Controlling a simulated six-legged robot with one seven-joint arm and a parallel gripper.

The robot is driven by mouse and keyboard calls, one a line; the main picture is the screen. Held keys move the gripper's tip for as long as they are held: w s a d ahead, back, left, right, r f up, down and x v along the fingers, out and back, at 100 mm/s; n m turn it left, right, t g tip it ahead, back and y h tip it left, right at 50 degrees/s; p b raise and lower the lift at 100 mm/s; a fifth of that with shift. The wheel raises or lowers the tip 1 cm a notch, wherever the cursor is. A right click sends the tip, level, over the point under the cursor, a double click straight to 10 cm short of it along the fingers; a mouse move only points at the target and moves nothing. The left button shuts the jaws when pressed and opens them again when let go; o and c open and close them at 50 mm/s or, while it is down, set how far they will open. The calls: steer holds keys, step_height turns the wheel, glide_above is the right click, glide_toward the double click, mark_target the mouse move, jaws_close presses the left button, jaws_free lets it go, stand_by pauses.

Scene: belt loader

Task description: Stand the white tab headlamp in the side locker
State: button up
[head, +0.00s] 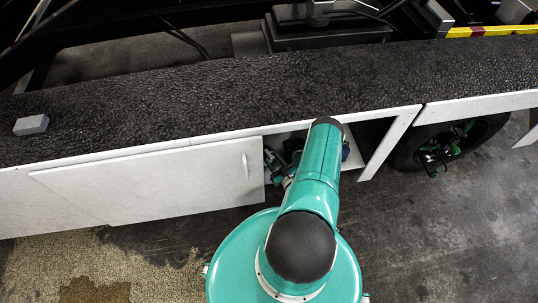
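The side locker (376,155) is a white-framed compartment under the black deck, open at the middle of the head view. Its white sliding door (150,185) with a small handle stands to the left of the opening. My teal arm reaches forward into the opening and covers much of it. Dark parts that seem to be my wrist and gripper (276,166) show just left of the arm, at the opening. The fingers are too small and hidden to read. I cannot make out the white tab headlamp. A small blue thing (345,151) shows at the arm's right edge inside the locker.
A grey block (31,125) lies on the black textured deck (230,90) at the far left. A dark wheel (450,145) sits under the deck to the right. A yellow and red bar (490,31) is at the back right. The concrete floor (450,235) at right is clear.

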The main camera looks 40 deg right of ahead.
steer(key=v, duration=0.7)
steer(key=shift+s, duration=0.15)
stand_by(1.1)
